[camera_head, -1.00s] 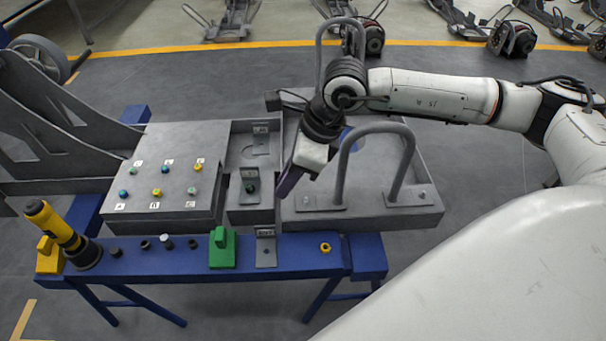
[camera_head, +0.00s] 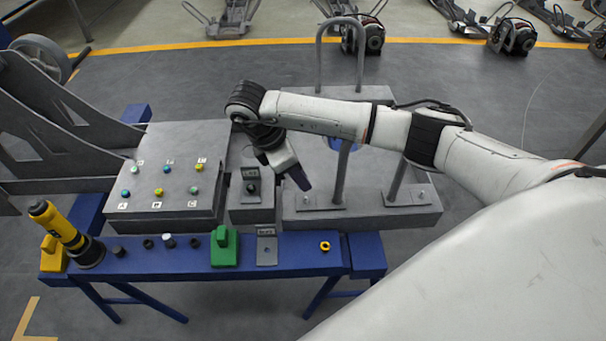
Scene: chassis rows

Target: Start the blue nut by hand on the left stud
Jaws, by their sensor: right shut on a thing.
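A small stud shows on the left foot plate (camera_head: 307,200), just beyond the fingertips in the picture, and another on the right foot plate (camera_head: 421,195). I cannot tell whether the fingers touch anything. Blue round pieces (camera_head: 125,193) sit on the grey panel (camera_head: 150,138). My left gripper is out of view.
A blue bench (camera_head: 303,262) runs along the front, bearing a yellow-black tool (camera_head: 58,230), several small dark sockets, a green block (camera_head: 224,248), a grey bracket (camera_head: 266,252) and a yellow ring (camera_head: 325,246).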

